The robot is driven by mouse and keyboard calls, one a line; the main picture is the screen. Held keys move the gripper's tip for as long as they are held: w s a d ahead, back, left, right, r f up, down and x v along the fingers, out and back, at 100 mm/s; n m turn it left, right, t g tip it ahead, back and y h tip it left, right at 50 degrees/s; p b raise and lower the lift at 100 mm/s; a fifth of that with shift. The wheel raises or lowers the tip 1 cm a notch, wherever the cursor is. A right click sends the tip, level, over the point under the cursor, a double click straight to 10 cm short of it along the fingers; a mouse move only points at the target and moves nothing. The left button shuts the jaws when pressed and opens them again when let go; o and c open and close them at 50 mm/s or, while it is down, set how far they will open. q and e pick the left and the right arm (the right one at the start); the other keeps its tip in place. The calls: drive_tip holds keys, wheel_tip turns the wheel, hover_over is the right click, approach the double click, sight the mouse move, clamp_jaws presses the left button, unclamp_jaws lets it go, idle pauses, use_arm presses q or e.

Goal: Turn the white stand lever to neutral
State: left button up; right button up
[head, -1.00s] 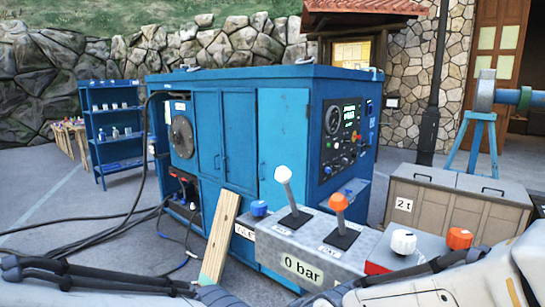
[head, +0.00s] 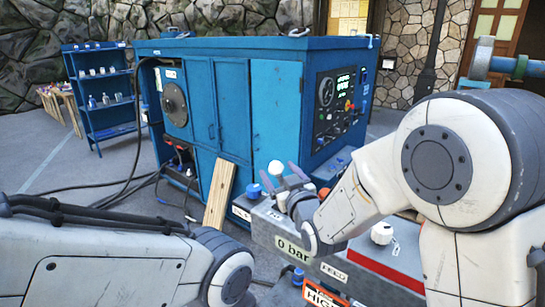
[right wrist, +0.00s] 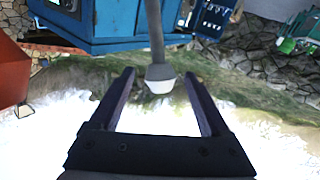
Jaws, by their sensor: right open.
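The white-knobbed stand lever (head: 275,167) rises from the grey control box (head: 262,230). My right gripper (head: 282,172) is open at the lever's top, with one dark finger on each side of the white knob. In the right wrist view the picture is upside down. There the white knob (right wrist: 160,83) and its grey shaft lie between the tips of my right gripper (right wrist: 163,85), with a gap on both sides. The lever's base is hidden behind my right gripper and arm. My left forearm shows at the lower left, but its gripper is out of view.
An orange knob (head: 323,192) shows just right of my gripper, partly hidden. A white knob (head: 382,233) sits on the red-edged box further right. The blue cabinet (head: 230,110) stands behind the levers, and a wooden plank (head: 219,195) leans against it.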

drive_tip(key=p+x, duration=0.1)
drive_tip(key=x, duration=0.3)
drive_tip(key=shift+r+p, duration=0.1)
drive_tip(key=shift+p, duration=0.3)
drive_tip(key=shift+x, duration=0.8)
drive_tip(key=shift+s, duration=0.1)
